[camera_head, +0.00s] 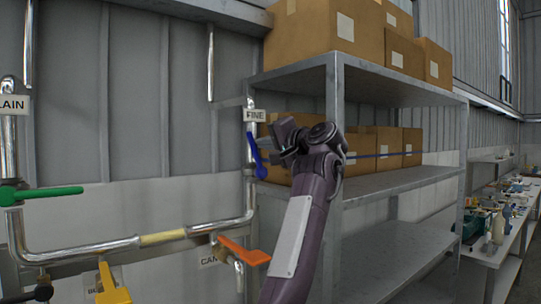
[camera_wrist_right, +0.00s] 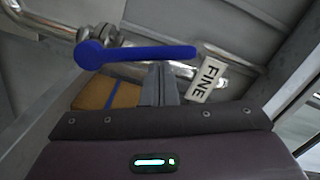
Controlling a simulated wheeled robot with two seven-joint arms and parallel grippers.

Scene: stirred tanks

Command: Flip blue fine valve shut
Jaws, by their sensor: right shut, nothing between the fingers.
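The blue fine valve (camera_head: 256,155) sits on the vertical steel pipe, just below the white FINE label (camera_head: 255,115). Its lever points up, roughly along the pipe and slightly tilted. In the right wrist view the blue lever (camera_wrist_right: 145,53) stretches from its round hub at left towards the FINE label (camera_wrist_right: 206,79). My right gripper (camera_head: 276,132) is just right of the lever in the head view. In the wrist view its fingers (camera_wrist_right: 158,84) are shut and empty, close to the middle of the lever; I cannot tell whether they touch it. My left gripper is not in view.
A green lever (camera_head: 50,192) near the PLAIN label, a yellow lever (camera_head: 110,285) and an orange lever (camera_head: 245,251) are on the other pipes. A metal shelf (camera_head: 400,183) with cardboard boxes (camera_head: 325,25) stands close right of the valve. A cluttered bench (camera_head: 500,240) is farther right.

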